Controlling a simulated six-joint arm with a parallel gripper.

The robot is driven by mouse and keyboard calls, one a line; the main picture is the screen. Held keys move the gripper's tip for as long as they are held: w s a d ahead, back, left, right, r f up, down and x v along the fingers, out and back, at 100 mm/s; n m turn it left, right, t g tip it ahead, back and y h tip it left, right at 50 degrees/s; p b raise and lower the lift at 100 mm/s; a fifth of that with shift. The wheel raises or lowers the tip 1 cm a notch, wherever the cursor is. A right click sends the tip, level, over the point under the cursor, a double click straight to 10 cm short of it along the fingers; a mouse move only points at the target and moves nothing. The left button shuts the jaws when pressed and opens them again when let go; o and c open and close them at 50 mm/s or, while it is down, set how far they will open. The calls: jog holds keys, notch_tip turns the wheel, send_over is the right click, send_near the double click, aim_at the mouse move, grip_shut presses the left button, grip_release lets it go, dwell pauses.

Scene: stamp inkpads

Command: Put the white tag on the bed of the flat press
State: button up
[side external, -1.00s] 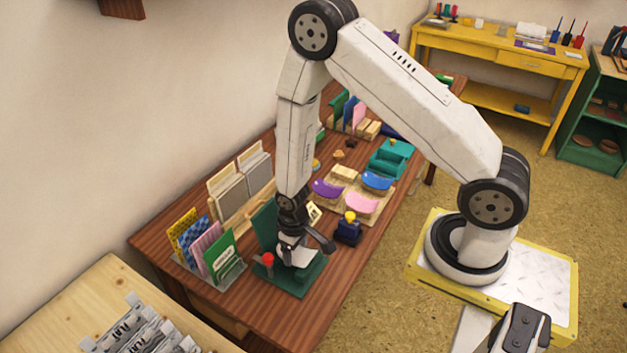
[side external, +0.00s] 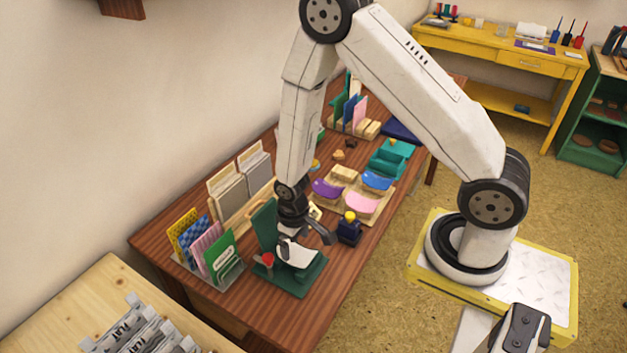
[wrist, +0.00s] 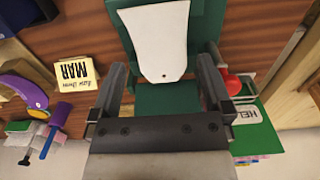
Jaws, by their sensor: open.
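The white tag (side external: 296,256) lies on the green bed of the flat press (side external: 300,284). In the wrist view, the tag (wrist: 160,38) shows as a pale strip with a small hole near its end, with green of the press (wrist: 168,98) around it. The press has an upright green plate (side external: 265,228) at the back and a red knob (side external: 266,259) at its left. My gripper (wrist: 162,72) is open, its two fingers apart on either side of the tag's near end. In the side view, my gripper (side external: 302,236) is just above the tag and partly covers the press.
A rack of coloured cards (side external: 207,250) stands left of the press. A dark blue stamp with a yellow knob (side external: 349,229) stands to its right. Beyond are coloured inkpads (side external: 361,203).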

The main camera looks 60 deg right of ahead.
notch_tip(320, 180, up, 9)
dwell(0.7)
jog(key=shift+r, duration=0.15)
dwell(0.4)
notch_tip(320, 180, up, 9)
jog(key=t, duration=0.2)
send_over(296, 255)
jog(key=s+d, duration=0.1)
jog(key=s, duration=0.3)
jog(key=shift+s+r+t, duration=0.3)
jog(key=shift+s+r, duration=0.1)
jog(key=shift+s, duration=0.25)
